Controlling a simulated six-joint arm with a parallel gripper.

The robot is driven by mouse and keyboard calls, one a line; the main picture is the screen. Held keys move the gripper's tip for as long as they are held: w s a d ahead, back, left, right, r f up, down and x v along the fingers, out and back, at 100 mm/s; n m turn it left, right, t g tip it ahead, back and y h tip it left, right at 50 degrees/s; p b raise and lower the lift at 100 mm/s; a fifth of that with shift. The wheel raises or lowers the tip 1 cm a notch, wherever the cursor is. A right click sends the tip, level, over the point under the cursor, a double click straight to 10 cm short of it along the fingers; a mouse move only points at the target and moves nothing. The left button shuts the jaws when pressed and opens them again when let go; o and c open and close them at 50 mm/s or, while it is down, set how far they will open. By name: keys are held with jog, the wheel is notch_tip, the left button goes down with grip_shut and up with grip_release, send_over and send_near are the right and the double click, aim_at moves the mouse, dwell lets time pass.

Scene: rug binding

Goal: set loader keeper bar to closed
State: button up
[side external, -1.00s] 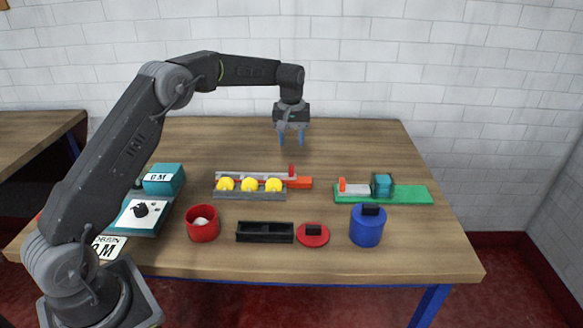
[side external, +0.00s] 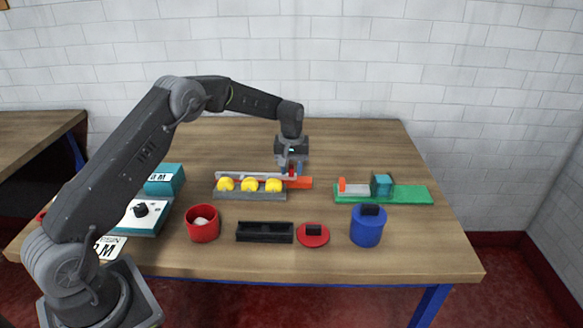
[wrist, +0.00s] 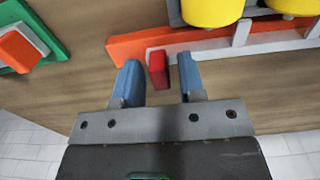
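The loader is a grey rack (side external: 250,195) holding yellow rounded pieces (side external: 250,185) in a row. A pale grey bar (side external: 235,175) runs along its back, and an orange strip (side external: 302,183) sticks out at its right end. A red upright knob (wrist: 158,68) stands at that end, apparently on the bar. My gripper (side external: 292,169) is low over this end. In the wrist view my gripper's blue fingers (wrist: 160,76) are open, one on each side of the red knob, with a gap on both sides. In the side view the fingers partly hide the knob.
A green base (side external: 415,195) with an orange-ended slide and teal block sits right. In front are a red cup (side external: 202,225), a black tray (side external: 265,233), a red disc (side external: 313,236) and a blue canister (side external: 367,227). A teal box (side external: 164,179) stands left. The table behind is clear.

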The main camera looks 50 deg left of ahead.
grip_shut()
jog(key=shift+w+d+r, duration=0.1)
jog(key=shift+w+d, duration=1)
jog(key=shift+o, duration=0.7)
grip_release()
notch_tip(320, 180, up, 14)
